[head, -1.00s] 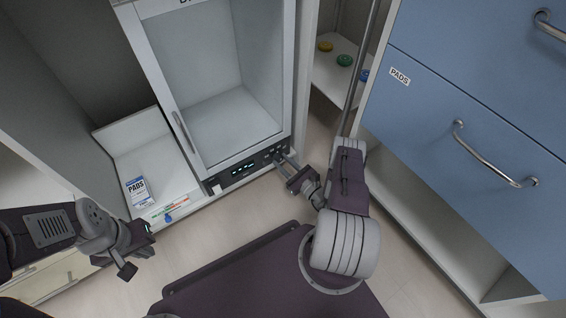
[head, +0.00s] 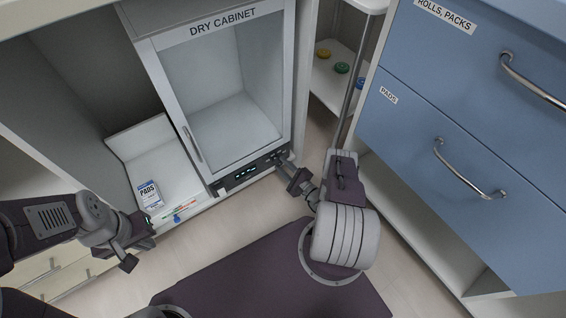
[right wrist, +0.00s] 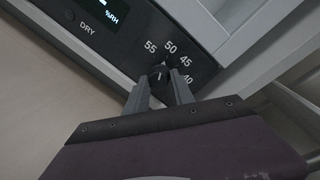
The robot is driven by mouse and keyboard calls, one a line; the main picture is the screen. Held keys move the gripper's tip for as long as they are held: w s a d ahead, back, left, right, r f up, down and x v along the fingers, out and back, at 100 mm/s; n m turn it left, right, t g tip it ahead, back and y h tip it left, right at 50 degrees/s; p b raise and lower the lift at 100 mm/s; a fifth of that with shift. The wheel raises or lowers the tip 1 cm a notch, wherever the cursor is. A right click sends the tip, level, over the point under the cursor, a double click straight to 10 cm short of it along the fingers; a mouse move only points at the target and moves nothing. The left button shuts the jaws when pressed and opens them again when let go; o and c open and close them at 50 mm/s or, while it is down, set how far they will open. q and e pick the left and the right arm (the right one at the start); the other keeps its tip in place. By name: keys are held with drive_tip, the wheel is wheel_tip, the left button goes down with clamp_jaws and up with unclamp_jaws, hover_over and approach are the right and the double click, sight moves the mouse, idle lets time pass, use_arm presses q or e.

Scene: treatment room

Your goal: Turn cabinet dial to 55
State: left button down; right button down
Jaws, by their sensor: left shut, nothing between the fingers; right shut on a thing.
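The dry cabinet (head: 222,22) stands at the back centre with its glass door closed. Its dark control panel (head: 245,174) has a lit display and runs along the bottom. In the right wrist view the black dial (right wrist: 159,77) sits below the printed numbers 55, 50, 45 and 40. A small light mark on the dial points roughly upward; I cannot tell exactly which number it meets. My right gripper (right wrist: 158,88) is shut on the dial, one finger on each side. In the head view my right gripper (head: 281,162) reaches the panel's right end. My left gripper (head: 150,226) is shut and empty, away from the panel.
A white shelf left of the cabinet holds a pads box (head: 149,195) and a blue item (head: 177,218), near my left gripper. Blue drawers (head: 470,120) with metal handles stand close on the right. A shelf behind holds coloured round items (head: 342,68).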

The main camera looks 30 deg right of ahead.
drive_tip(key=n+p, duration=0.2)
drive_tip(key=n, duration=0.1)
drive_tip(key=shift+r+h, duration=0.2)
drive_tip(key=shift+h, duration=0.1)
drive_tip(key=shift+a+f+n+h+p, duration=0.1)
drive_tip(key=shift+n+h+p, duration=0.2)
drive_tip(key=shift+n+p, duration=1)
drive_tip(key=shift+n, duration=0.4)
drive_tip(key=c, duration=1.1)
unclamp_jaws()
